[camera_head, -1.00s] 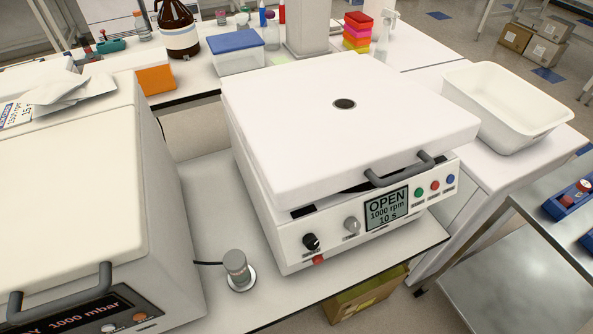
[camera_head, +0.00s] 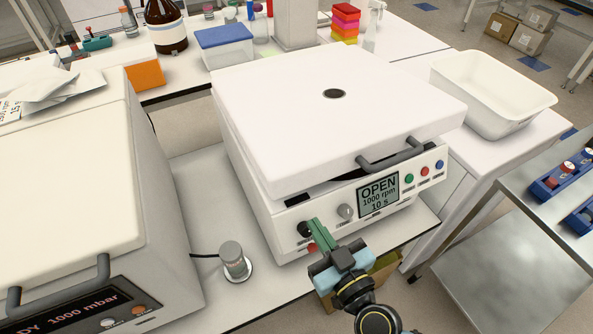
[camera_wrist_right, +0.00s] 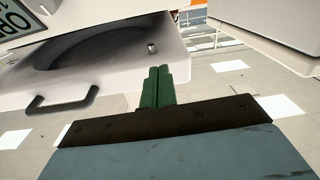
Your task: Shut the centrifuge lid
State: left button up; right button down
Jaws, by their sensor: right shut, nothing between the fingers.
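The white centrifuge (camera_head: 290,222) stands on the bench in the middle of the head view. Its lid (camera_head: 290,120) is slightly raised, with a dark gap along the front edge, and the display (camera_head: 378,194) reads OPEN. The grey lid handle (camera_head: 392,156) is at the lid's front right. My right gripper (camera_head: 316,224) has its green fingers shut and empty. It appears in front of the panel, near the black knob, below the lid edge; contact is unclear. The right wrist view shows the fingers (camera_wrist_right: 158,75), the handle (camera_wrist_right: 62,104) and the lid's underside (camera_wrist_right: 120,75). My left gripper is not visible.
A second machine with a handled white lid (camera_head: 60,190) stands at left. A small capped container (camera_head: 235,262) is between the machines. A white tub (camera_head: 490,105) is at right, beside a metal cart (camera_head: 500,270) with blue racks. Bottles and boxes line the back bench.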

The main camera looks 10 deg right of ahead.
notch_tip(320, 180, up, 11)
jog(key=s+m+t, duration=0.1)
jog(key=t, duration=0.2)
jog(key=a+p+x, duration=0.1)
jog(key=p+x, duration=0.1)
jog(key=x, duration=0.7)
pick_arm(q)
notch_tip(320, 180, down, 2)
jog(key=b, duration=0.4)
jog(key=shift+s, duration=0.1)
pick_arm(e)
notch_tip(320, 180, down, 4)
jog(key=shift+d, duration=0.2)
